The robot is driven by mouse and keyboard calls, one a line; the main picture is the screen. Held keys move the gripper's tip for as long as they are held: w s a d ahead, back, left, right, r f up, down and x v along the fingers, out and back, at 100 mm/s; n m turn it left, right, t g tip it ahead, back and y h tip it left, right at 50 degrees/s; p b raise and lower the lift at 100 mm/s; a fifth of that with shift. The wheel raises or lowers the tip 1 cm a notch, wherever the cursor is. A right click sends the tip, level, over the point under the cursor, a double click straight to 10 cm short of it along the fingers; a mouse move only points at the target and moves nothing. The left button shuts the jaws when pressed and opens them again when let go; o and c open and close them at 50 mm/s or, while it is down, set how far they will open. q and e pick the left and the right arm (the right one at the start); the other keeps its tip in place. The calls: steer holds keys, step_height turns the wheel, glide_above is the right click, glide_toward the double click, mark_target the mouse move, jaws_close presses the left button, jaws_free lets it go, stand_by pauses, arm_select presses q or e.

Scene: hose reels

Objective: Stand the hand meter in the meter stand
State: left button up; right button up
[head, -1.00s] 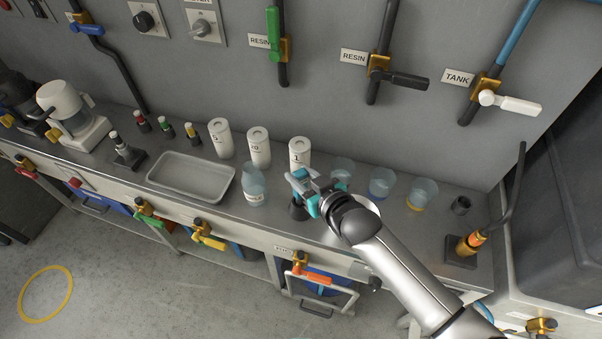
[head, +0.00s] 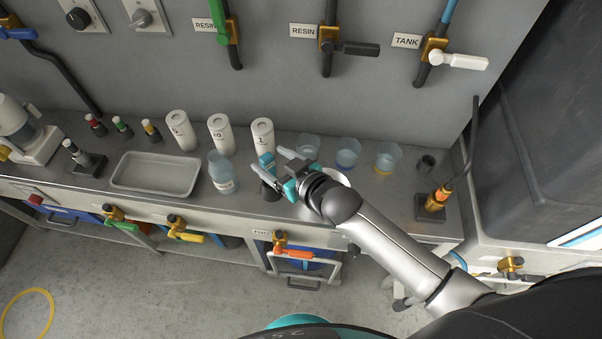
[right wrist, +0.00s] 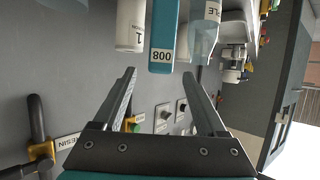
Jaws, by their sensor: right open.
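The hand meter (head: 266,161) is a slim teal bar, seen upright in front of the white canister marked 1. In the right wrist view the hand meter (right wrist: 163,35) shows a pale label with digits near its end; its lower part is out of frame. In the head view a black holder (head: 270,192) is directly below it, partly hidden by my gripper. My right gripper (head: 278,168) is open, its fingers pointing at the meter, which lies just beyond the fingertips in the wrist view. A small black open cup (head: 426,164) at the right may be the meter stand. My left gripper is out of view.
White canisters (head: 221,134) stand behind the meter, a sample beaker (head: 221,173) to its left, and cups (head: 347,153) to its right. A grey tray (head: 156,174) lies farther left. A black-based post with an orange-yellow grip (head: 438,198) stands near the black cup.

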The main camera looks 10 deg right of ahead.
steer(key=p+v, duration=0.1)
steer(key=v, duration=1.1)
steer(key=shift+s+p, duration=0.25)
steer(key=shift+p, duration=0.1)
steer(key=shift+d+r, duration=0.1)
steer(key=s+d+f+m+g+h, duration=0.1)
steer(key=s+d+m+g+h, duration=0.3)
steer(key=s+d+g+h, duration=0.6)
steer(key=s+a+f+y+b, duration=0.1)
steer(key=s+f+y+b, duration=0.15)
steer(key=f, duration=1.15)
steer(key=s+f+y+b, duration=0.1)
steer(key=s+f+b, duration=0.15)
steer(key=f, duration=1.15)
steer(key=s+d+f+b, duration=0.2)
steer(key=s+f+b, duration=0.2)
steer(key=s+f, duration=1)
step_height(320, 180, down, 3)
steer(key=shift+s+d+f, duration=0.15)
steer(key=shift+s+d, duration=0.05)
steer(key=shift+s, duration=0.15)
